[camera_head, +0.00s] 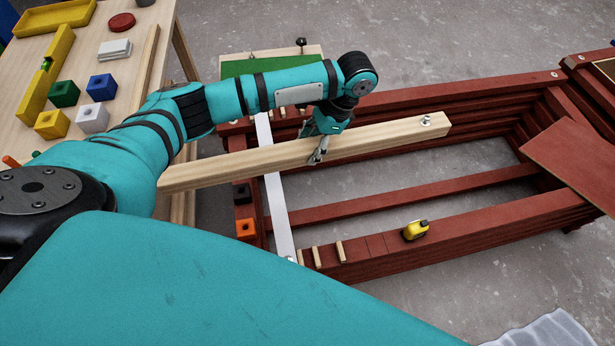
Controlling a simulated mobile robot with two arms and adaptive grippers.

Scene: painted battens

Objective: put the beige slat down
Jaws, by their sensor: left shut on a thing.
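The beige slat (385,137) is a long pale wooden batten with a metal bolt near its right end. My left gripper (317,158) is shut on it around its middle. The slat lies crosswise over the dark red wooden frame (470,226), slightly tilted in the picture, with its left end by my arm. Whether it touches the frame or hangs above it, I cannot tell. My right gripper is not in view.
A workbench (105,75) at the left holds coloured blocks, a yellow level (48,72) and a yellow tray (55,16). A white strip (277,205) crosses the frame. A yellow tape measure (415,230) sits on its front rail. A red board (570,160) lies at the right.

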